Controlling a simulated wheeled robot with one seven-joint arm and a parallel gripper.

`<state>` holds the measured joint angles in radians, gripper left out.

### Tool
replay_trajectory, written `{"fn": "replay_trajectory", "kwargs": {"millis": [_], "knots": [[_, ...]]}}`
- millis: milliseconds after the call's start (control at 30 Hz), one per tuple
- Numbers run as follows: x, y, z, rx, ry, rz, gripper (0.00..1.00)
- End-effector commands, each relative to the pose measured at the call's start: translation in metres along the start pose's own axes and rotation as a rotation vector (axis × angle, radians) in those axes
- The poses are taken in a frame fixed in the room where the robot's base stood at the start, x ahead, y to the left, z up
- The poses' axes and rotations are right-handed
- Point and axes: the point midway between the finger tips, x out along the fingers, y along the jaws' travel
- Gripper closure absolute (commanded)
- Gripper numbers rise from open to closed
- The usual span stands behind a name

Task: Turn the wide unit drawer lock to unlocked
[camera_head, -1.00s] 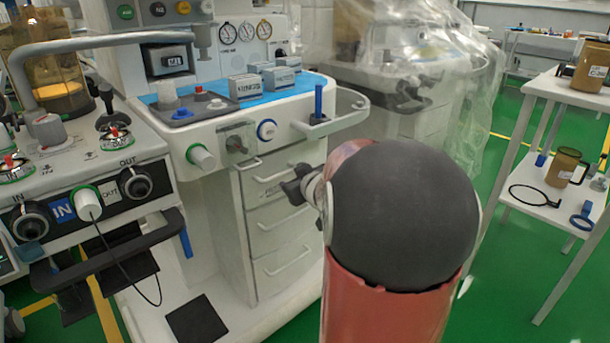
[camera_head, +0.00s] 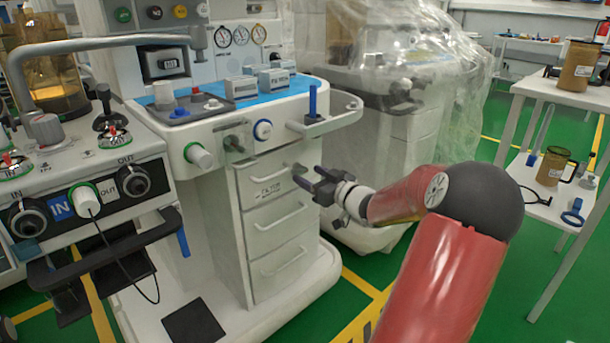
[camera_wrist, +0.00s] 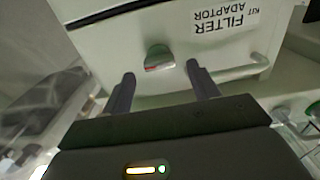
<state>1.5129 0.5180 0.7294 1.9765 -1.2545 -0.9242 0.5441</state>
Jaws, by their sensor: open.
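The drawer lock is a small grey knob (camera_wrist: 158,57) with a red and green marking at its base, on the white face of the top drawer (camera_head: 265,187). In the wrist view this drawer (camera_wrist: 120,40) carries upside-down lettering, "FILTER ADAPTOR KIT". My gripper (camera_wrist: 160,70) is open and empty, its two dark fingers on either side of the knob's line and seemingly just short of it. In the head view my gripper (camera_head: 308,181) is at the drawer's right edge, and I cannot make out the knob there. Which lock position the knob shows is unclear.
The drawer's bar handle (camera_wrist: 243,70) runs close to one finger. Above the drawers, a worktop (camera_head: 300,90) with a curved rail (camera_head: 350,115) juts out. A plastic-covered machine (camera_head: 410,90) stands behind. A white shelf table (camera_head: 545,205) is at right; green floor is open between.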

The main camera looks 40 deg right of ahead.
Motion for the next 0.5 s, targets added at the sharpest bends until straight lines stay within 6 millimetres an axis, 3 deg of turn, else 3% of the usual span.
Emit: {"fn": "replay_trajectory", "kwargs": {"millis": [200,500], "knots": [[0.024,0.0,0.0,0.0,0.0,0.001,0.4],[0.027,0.0,0.0,-0.001,0.0,0.001,0.4]]}}
